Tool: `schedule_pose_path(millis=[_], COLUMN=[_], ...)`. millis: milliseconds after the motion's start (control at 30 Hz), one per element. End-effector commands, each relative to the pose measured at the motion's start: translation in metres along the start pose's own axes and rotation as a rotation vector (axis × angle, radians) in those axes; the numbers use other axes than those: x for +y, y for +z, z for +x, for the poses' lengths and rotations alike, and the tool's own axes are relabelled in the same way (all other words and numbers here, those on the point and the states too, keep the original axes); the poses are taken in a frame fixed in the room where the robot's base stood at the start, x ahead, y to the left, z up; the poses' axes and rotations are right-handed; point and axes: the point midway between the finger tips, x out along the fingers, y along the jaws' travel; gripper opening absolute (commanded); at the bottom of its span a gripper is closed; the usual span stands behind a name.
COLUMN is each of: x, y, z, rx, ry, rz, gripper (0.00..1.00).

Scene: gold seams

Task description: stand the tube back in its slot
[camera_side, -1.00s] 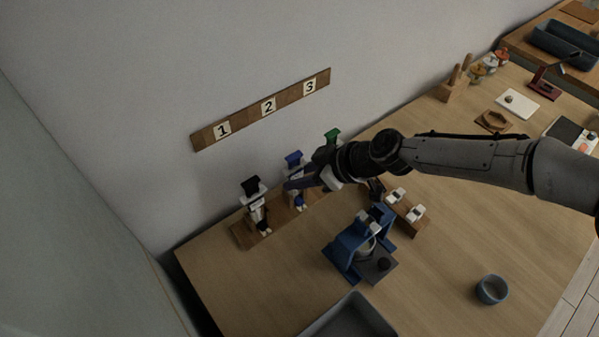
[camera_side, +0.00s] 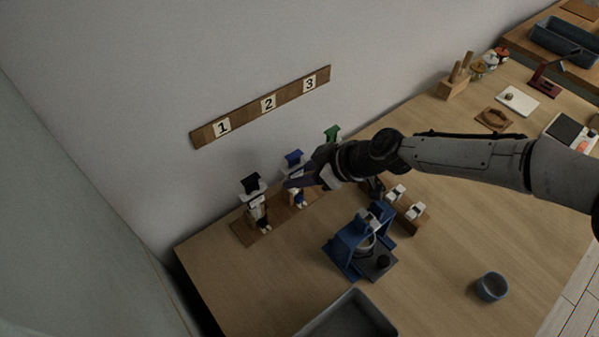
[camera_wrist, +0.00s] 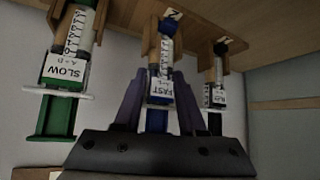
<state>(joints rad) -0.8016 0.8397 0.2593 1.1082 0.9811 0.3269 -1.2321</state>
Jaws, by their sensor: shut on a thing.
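The blue-topped tube (camera_side: 294,158) is the middle one of three in a row along the wall. In the wrist view, its label reads FAST (camera_wrist: 161,90). My gripper (camera_side: 297,182) is shut on it, with a dark finger on each side in the wrist view (camera_wrist: 157,80). The tube's far end is at the middle wooden holder (camera_wrist: 153,38); I cannot tell how deep it sits. The black-topped tube (camera_side: 251,184) stands to the left, and the green-topped tube (camera_side: 333,133) to the right, partly hidden by my arm.
A wall board (camera_side: 245,117) shows 1, 2 and 3. In front stand a blue device (camera_side: 347,247), a wooden block (camera_side: 408,222) with white-topped pieces, a grey tray (camera_side: 350,318) and a blue-grey cup (camera_side: 491,287). The table between the device and cup is clear.

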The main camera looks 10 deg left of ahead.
Motion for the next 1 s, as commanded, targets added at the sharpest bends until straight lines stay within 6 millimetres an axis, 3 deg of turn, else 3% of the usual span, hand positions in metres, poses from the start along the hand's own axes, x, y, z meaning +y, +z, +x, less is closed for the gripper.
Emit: schedule_pose_path(millis=[100,133,300,500,567,1000], x=[0.0000,0.0000,0.0000,0.0000,-0.0001,0.0000], y=[-0.0002,-0.0002,0.0000,0.0002,0.0007,0.0005], z=[-0.0001,-0.0001,0.0000,0.0001,0.0003,0.0001], rx=[0.000,0.000,0.000,-0.001,-0.001,-0.001], ry=[0.000,0.000,0.000,0.000,0.000,0.000], rz=[0.000,0.000,0.000,0.000,0.000,0.000], gripper=[0.00,0.44,0.74,0.75,0.82,0.82])
